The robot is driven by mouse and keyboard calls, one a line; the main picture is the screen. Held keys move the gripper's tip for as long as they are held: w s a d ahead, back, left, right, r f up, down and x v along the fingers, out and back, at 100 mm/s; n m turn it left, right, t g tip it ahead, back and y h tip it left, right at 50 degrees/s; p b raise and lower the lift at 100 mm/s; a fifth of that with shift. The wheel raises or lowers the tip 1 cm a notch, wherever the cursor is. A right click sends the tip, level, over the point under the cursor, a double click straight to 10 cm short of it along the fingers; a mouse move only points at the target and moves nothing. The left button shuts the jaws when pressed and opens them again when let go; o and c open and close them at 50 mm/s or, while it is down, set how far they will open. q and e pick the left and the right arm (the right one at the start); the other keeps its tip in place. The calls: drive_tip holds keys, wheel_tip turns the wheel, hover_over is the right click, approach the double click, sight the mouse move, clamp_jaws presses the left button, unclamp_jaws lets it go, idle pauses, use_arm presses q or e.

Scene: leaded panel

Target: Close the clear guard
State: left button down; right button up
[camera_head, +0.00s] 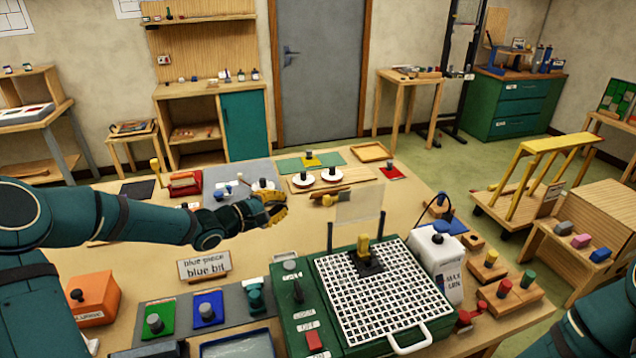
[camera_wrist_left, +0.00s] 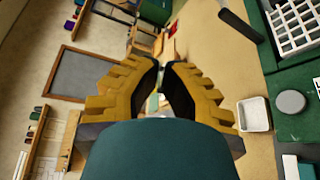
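The clear guard (camera_head: 360,204) is a see-through panel standing upright on two dark side arms at the back of the green machine (camera_head: 297,318). It is raised clear of the white grid bed (camera_head: 375,310). My left gripper (camera_head: 276,207), with yellow fingers, is left of the guard over the table and does not touch it. In the left wrist view its fingertips (camera_wrist_left: 162,66) come together with nothing visible held. The machine's green corner shows at the right of that view. My right arm enters at the lower right; its gripper is out of frame.
A yellow-knobbed piece (camera_head: 363,246) stands on a dark base on the grid. A white bottle (camera_head: 438,262) stands right of the machine. A sign (camera_head: 204,265) and several colored blocks stand to the left. The table between my left gripper and the guard looks mostly clear.

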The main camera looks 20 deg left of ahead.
use_arm(q)
drive_tip(key=w+d+b, duration=0.1)
drive_tip(key=w+d, duration=0.4)
drive_tip(key=d, duration=0.2)
drive_tip(key=shift+d+b, duration=0.25)
drive_tip(key=shift+b, duration=0.15)
drive_tip(key=shift+w, duration=0.1)
idle(0.3)
drive_tip(key=shift+s+d+m+b, duration=0.15)
drive_tip(key=shift+s+m+b, duration=0.15)
drive_tip(key=shift+b, duration=0.25)
drive_tip(key=shift+d, duration=0.1)
